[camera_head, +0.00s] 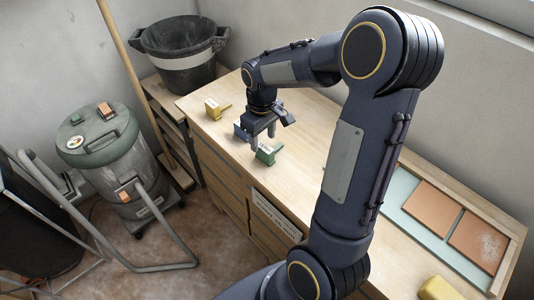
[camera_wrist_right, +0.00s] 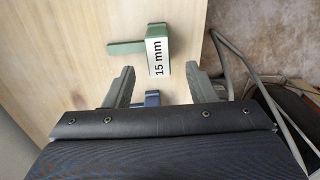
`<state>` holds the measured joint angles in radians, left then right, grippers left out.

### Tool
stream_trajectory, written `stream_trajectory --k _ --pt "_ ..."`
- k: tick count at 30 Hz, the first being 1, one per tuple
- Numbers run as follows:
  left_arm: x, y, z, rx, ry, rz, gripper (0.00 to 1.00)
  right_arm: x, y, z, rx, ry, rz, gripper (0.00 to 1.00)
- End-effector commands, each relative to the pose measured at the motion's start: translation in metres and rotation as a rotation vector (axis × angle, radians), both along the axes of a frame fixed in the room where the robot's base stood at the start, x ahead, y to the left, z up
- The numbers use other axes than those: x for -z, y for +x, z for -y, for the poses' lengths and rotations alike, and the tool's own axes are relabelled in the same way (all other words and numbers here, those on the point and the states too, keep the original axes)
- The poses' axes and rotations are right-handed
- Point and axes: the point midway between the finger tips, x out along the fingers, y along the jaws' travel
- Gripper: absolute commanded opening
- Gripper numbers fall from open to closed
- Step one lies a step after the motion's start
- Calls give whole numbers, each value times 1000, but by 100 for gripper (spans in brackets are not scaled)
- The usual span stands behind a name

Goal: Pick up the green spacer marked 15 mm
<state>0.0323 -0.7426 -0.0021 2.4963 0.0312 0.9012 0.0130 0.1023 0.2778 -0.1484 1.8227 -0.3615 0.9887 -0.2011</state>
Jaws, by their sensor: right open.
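The green spacer (camera_head: 268,154) lies on the wooden bench top near its front edge. In the right wrist view the green spacer (camera_wrist_right: 140,46) shows a white label reading 15 mm and a thin tongue pointing left. My right gripper (camera_head: 263,139) points down over the bench, open, beside the green spacer. In the right wrist view its two fingertips (camera_wrist_right: 159,69) are apart, with the green spacer just beyond them and nothing gripped. A blue spacer (camera_head: 240,131) is partly hidden behind the gripper; in the right wrist view it shows between the fingers (camera_wrist_right: 152,98). My left gripper is not in view.
A yellow spacer (camera_head: 212,108) lies farther back on the bench. A tray (camera_head: 403,189) with orange tiles is at the right, and a yellow block (camera_head: 440,289) is in front. A black bucket (camera_head: 180,48) and a vacuum (camera_head: 105,150) stand left. The bench's front edge is close.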

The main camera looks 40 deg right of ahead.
Motion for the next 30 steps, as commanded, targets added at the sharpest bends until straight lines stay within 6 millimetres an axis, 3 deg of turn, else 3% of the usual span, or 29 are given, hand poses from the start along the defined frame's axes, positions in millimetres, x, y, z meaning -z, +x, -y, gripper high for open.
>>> stream_trajectory --k 9,18,30 --pt "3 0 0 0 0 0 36 44 -7 5 0 1 -2 51" --pt "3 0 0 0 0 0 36 49 -7 5 0 0 1 51" --pt "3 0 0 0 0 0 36 49 -7 4 0 1 1 3"
